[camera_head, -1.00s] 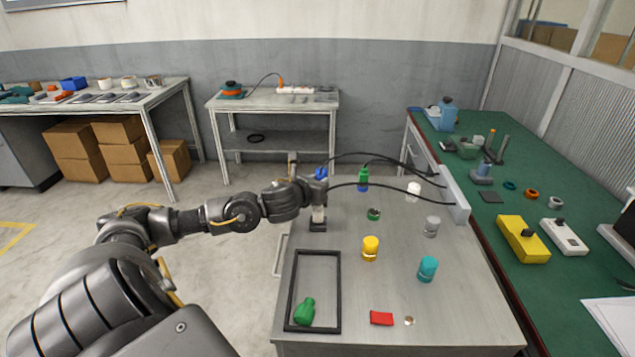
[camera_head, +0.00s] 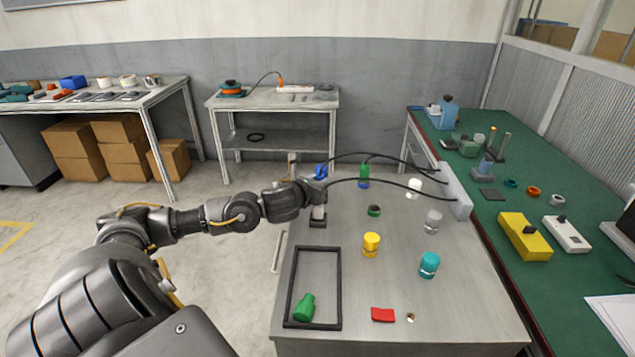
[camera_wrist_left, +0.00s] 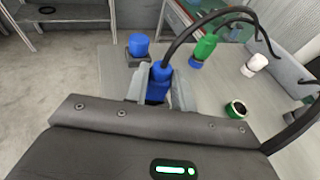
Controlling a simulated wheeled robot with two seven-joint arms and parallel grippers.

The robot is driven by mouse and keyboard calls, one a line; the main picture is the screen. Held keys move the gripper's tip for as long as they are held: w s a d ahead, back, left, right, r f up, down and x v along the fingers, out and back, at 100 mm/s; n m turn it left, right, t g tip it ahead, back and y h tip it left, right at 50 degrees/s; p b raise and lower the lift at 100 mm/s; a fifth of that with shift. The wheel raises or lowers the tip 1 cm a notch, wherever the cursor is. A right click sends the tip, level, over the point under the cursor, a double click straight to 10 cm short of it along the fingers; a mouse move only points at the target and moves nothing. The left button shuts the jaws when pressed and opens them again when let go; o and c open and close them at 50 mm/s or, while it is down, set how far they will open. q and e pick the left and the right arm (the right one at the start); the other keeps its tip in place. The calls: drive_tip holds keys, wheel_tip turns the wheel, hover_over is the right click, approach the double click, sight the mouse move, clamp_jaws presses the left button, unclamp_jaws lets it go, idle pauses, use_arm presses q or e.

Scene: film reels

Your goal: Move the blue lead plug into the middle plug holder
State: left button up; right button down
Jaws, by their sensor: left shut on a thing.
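The blue lead plug (camera_wrist_left: 158,82), with a black cable from its top, is between the fingers of my left gripper (camera_wrist_left: 158,98), which is shut on it. In the head view the plug (camera_head: 321,171) shows just behind my left gripper (camera_head: 314,186), at the table's far left. A blue cylinder in a dark square base (camera_wrist_left: 138,47) stands left of and beyond the held plug in the wrist view. A green plug on a blue lower part (camera_head: 364,174) stands to the right. A whitish piece in a dark base (camera_head: 318,215) is below the gripper. I cannot tell which is the middle holder.
Black cables arch to a grey box (camera_head: 456,192) at the table's right. White (camera_head: 413,188), grey (camera_head: 432,222), yellow (camera_head: 371,244) and teal (camera_head: 429,265) cylinders stand on the table. A black frame (camera_head: 337,290) around a green bottle lies in front.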

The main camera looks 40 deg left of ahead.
use_arm(q)
drive_tip(key=shift+f, duration=0.1)
drive_tip(key=o, duration=0.7)
drive_tip(key=shift+b+v, duration=0.7)
drive_tip(key=shift+v, duration=2.25)
drive_tip(key=shift+b+v, duration=0.8)
drive_tip(key=shift+v, duration=1.3)
drive_tip(key=shift+s+d+r, duration=0.2)
drive_tip(key=shift+s+r, duration=0.05)
drive_tip(key=shift+s, duration=0.15)
drive_tip(key=shift+f, duration=0.1)
